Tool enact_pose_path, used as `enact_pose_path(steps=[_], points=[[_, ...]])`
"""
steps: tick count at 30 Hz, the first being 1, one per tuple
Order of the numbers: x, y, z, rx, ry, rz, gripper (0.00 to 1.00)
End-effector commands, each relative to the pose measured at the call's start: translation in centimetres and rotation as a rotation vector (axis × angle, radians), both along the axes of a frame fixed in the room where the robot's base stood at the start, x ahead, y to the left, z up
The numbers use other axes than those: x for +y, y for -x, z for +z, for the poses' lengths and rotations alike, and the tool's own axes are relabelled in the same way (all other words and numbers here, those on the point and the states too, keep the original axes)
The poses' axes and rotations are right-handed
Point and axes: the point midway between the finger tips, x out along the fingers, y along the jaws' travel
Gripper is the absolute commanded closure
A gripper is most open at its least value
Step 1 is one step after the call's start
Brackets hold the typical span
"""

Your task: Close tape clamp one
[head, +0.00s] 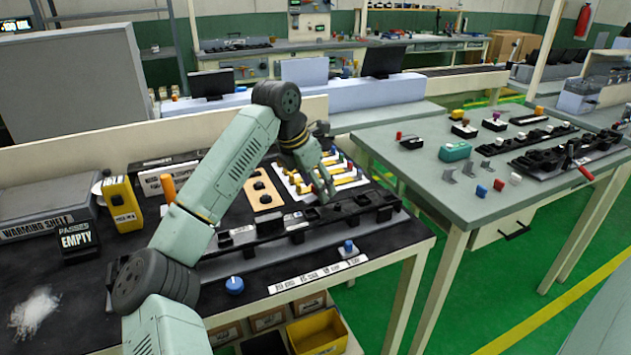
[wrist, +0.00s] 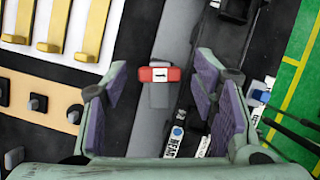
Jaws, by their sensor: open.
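A red tag marked "1" (wrist: 159,75) sits on a grey arm-like piece of the clamp, in the middle of the wrist view. My gripper (wrist: 161,66) is open, with one purple-padded finger on each side of the tag and visible space on both sides. I cannot tell its height above the tag. In the head view my gripper (head: 325,192) is over the black clamp fixture (head: 300,236) at the front of the black bench. The red tag is not discernible in that view, hidden or too small.
Yellow strips on a white board (head: 322,178) lie behind the fixture, with a tan block (head: 264,190) to their left. A blue knob (head: 234,285) and a blue button (head: 348,247) stand in front. A grey-topped table (head: 430,165) is across a gap on the right.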

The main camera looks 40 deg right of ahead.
Motion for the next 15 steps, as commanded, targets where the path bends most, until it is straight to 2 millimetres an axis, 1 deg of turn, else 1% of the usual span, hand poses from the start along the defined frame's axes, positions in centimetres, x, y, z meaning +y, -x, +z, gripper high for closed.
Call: enact_pose_path(steps=[6, 15], points=[[-0.01, 0.00, -0.05, 0.000, 0.000, 0.000, 0.47], [0.01, -0.01, -0.03, 0.000, 0.000, 0.000, 0.67]])
